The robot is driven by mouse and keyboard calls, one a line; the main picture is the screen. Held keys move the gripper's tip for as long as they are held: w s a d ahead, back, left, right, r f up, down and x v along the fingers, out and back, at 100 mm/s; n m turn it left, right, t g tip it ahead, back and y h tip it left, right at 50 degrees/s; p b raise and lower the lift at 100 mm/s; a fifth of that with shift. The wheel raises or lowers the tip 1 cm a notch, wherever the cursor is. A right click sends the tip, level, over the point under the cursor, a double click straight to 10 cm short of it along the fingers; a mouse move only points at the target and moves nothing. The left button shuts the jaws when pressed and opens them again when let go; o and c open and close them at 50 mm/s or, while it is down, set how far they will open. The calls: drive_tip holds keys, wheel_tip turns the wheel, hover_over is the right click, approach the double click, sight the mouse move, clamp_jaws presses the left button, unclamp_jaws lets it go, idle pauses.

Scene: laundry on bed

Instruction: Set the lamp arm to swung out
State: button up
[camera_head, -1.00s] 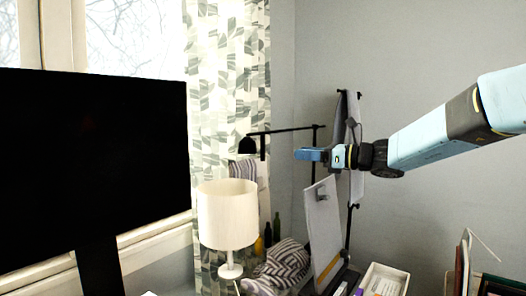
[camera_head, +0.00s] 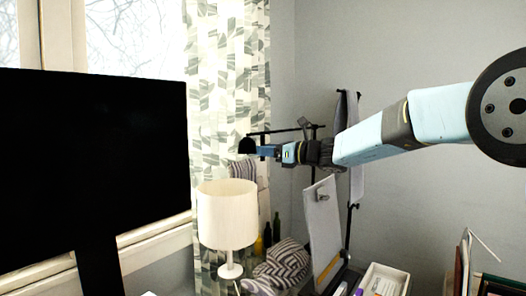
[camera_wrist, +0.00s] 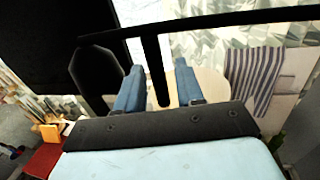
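The black lamp arm (camera_head: 284,130) reaches left from an upright post to a dark lamp head (camera_head: 247,145), in front of the curtain. In the wrist view the lamp arm (camera_wrist: 235,20) crosses the top, with the lamp head (camera_wrist: 95,75) at left. A short black bar (camera_wrist: 154,65) hangs from the arm between the blue fingers of my gripper (camera_wrist: 159,68). The fingers are open, with a gap on both sides of the bar. In the head view my gripper (camera_head: 264,151) is just below the arm, beside the lamp head, and hides the bar.
A white table lamp (camera_head: 227,213) stands below my gripper. A large black screen (camera_head: 90,160) is at left. A clipboard (camera_head: 323,228) and hanging grey cloth (camera_head: 356,150) are near the post. A striped cushion (camera_head: 287,262) lies below. The wall at right is clear.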

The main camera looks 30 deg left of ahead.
drive_tip(key=shift+a, duration=0.35)
clamp_jaws()
idle(0.4)
